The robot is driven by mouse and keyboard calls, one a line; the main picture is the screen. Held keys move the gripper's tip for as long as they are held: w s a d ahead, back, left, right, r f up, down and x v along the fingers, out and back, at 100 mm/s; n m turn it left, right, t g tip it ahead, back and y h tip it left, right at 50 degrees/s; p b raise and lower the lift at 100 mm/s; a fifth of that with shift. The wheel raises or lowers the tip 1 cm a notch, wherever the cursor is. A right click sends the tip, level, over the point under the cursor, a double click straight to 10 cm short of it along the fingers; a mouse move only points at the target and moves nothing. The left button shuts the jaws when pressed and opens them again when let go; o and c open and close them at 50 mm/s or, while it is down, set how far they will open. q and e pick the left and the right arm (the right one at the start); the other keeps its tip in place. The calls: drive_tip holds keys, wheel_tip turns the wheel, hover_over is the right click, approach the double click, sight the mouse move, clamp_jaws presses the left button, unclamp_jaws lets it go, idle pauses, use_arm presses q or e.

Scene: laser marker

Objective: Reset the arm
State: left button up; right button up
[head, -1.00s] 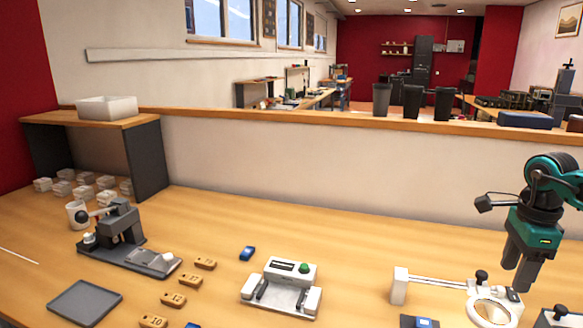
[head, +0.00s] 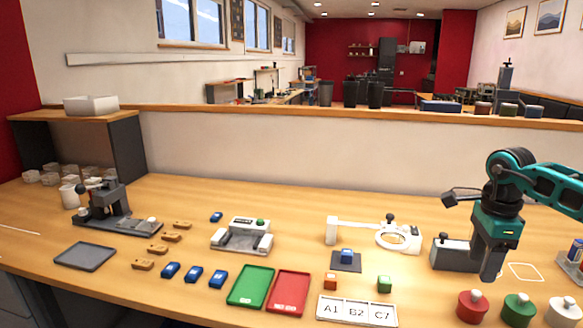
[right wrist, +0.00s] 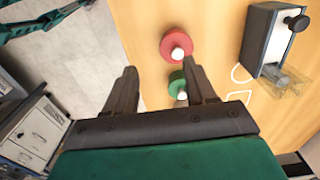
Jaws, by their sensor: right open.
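My right gripper (head: 488,268) is teal and dark grey, with its fingers pointing down over the right part of the bench. Its two fingers stand apart with nothing between them in the right wrist view (right wrist: 160,70). In the head view it overlaps the right side of a dark grey and white block with a black knob (head: 452,252). A red knobbed disc (head: 472,307) and a green knobbed disc (head: 518,309) show in front of it; whether it touches anything is not clear, but no contact shows. My left gripper is not in view.
A white magnifier stand (head: 398,238) is left of the gripper. A white device (head: 242,237), green tray (head: 251,287), red tray (head: 288,293) and A1/B2/C7 board (head: 356,311) lie on the bench. A low wall (head: 300,145) runs behind. Bare wood lies along the wall.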

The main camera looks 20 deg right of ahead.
drive_tip(key=w+a+f+y, duration=0.1)
drive_tip(key=a+f+y, duration=0.1)
drive_tip(key=a, duration=0.5)
drive_tip(key=w+a+f+y, duration=0.1)
drive_tip(key=a+f+y, duration=0.1)
drive_tip(key=a, duration=0.5)
drive_tip(key=w+a+f+t+y, duration=0.1)
drive_tip(key=a+f+y, duration=0.2)
drive_tip(key=a, duration=0.3)
drive_tip(key=shift+w+a+f+m, duration=0.3)
drive_tip(key=shift+w+a+f, duration=0.1)
drive_tip(key=shift+f, duration=0.15)
drive_tip(key=s+a+m+t+y, duration=0.2)
drive_tip(key=a+m+t+y, duration=0.75)
drive_tip(key=a+m, duration=1)
drive_tip(key=s+d+f+m+h, duration=0.3)
drive_tip(key=s+f+m+h, duration=0.3)
drive_tip(key=f+m, duration=0.3)
drive_tip(key=s+d+f+m+h, duration=0.4)
drive_tip(key=s+f+m+h, duration=0.3)
drive_tip(key=m, duration=0.9)
drive_tip(key=shift+d+f+h, duration=0.15)
drive_tip(key=shift+f+h, duration=0.6)
drive_tip(key=shift+f, duration=0.2)
